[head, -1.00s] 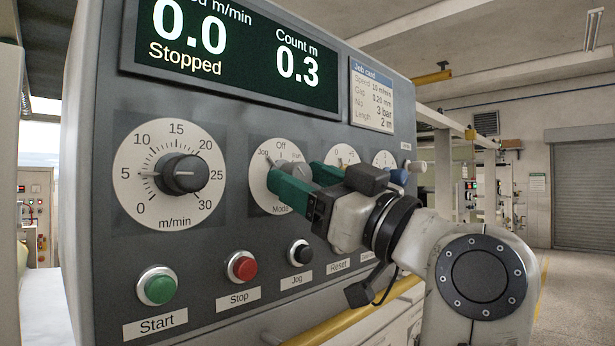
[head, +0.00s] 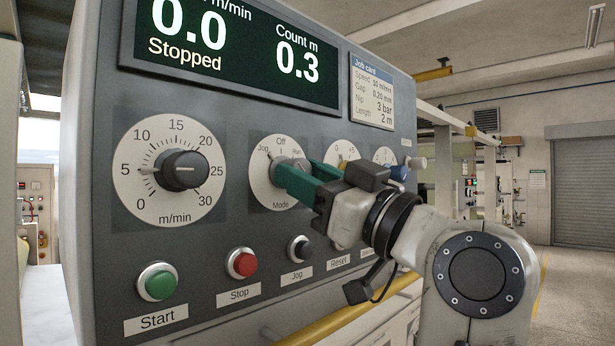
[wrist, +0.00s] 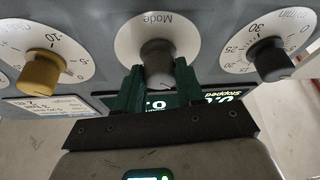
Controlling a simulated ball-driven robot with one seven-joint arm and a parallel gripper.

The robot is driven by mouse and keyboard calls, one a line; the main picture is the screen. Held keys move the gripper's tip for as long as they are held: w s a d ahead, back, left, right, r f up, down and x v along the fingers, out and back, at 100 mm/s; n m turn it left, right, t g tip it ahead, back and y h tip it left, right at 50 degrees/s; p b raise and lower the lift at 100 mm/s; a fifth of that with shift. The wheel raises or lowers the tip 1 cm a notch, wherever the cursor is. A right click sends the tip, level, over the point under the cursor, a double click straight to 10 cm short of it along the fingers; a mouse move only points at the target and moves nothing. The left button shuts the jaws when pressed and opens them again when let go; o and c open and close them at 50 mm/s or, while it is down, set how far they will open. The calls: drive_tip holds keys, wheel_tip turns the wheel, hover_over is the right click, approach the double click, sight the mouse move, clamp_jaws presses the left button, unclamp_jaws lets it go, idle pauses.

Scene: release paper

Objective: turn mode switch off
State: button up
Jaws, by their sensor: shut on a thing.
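The mode switch is a grey knob on a round white dial (head: 260,190) marked Jog, Off and Run, on the dark front panel. In the head view my gripper (head: 293,170) reaches in from the right, its green fingers on either side of the knob and hiding most of it. In the wrist view the grey knob (wrist: 158,62) sits between the two green fingers of my gripper (wrist: 159,72), which is shut on it. Which mark the knob points at cannot be told.
The speed knob (head: 181,171) is left of the mode dial. A yellow knob (wrist: 40,72) is on its other side. Start (head: 158,283), Stop (head: 242,263) and Jog (head: 299,249) buttons line the panel below. The display (head: 235,50) above reads Stopped.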

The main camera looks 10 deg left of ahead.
drive_tip(key=shift+m, duration=0.3)
drive_tip(key=shift+s+a+r+m+t+h+p, duration=0.1)
drive_tip(key=shift+m+t+h+p, duration=0.65)
drive_tip(key=shift+m, duration=1.2)
drive_tip(key=shift+s+m+t+h+p, duration=0.1)
drive_tip(key=shift+m+t+h+p, duration=0.6)
drive_tip(key=shift+m, duration=1.3)
drive_tip(key=shift+a+r+m+t+h+p, duration=0.1)
drive_tip(key=shift+m+t+h+p, duration=0.65)
drive_tip(key=shift+m, duration=1.2)
drive_tip(key=shift+d+f, duration=0.1)
drive_tip(key=o, duration=1)
drive_tip(key=shift+o, duration=0.2)
drive_tip(key=shift+f, duration=0.1)
drive_tip(key=b+v, duration=0.2)
drive_tip(key=v, duration=0.8)
drive_tip(key=shift+s+d+b, duration=0.2)
drive_tip(key=shift+s+b, duration=0.15)
drive_tip(key=shift+h, duration=0.3)
